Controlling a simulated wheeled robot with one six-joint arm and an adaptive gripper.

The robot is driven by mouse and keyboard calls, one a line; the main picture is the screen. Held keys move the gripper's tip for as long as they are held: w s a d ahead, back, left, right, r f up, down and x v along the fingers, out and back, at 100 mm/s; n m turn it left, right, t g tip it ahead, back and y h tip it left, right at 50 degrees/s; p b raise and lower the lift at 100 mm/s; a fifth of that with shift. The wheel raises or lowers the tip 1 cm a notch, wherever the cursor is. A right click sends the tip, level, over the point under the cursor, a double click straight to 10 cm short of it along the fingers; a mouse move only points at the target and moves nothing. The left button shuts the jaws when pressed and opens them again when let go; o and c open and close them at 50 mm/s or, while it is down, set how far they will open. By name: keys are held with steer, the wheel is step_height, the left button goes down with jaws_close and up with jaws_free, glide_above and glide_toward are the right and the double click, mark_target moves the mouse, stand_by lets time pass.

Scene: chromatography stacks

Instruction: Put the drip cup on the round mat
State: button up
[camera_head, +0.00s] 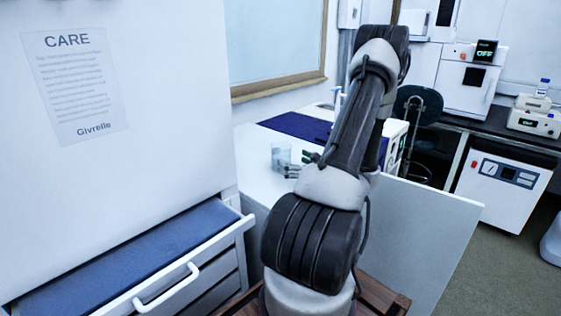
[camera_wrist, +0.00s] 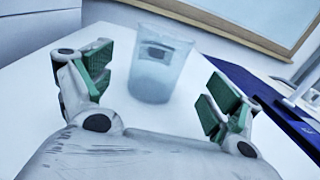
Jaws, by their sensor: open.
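A clear, bluish cup (camera_wrist: 157,66), which looks like the drip cup, stands upright on a white table top. It also shows in the head view (camera_head: 281,156), just left of my arm. My gripper (camera_wrist: 160,92) is open, with its green-padded fingers spread to the left and right of the cup in the wrist view. The cup appears slightly ahead of the fingertips or between them; I cannot tell exactly. In the head view my gripper (camera_head: 300,165) is partly hidden by my arm. I do not see a round mat in either view.
A dark blue surface (camera_head: 297,126) lies behind the cup on the table. An open drawer (camera_head: 130,255) with a blue lining juts out at the lower left, under a white cabinet. White table top (camera_head: 255,150) is bare around the cup.

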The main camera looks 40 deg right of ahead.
mark_target(280, 154)
steer(key=w, duration=0.7)
steer(key=shift+d+r, duration=0.1)
steer(key=shift+r, duration=0.05)
steer(key=c, duration=1.2)
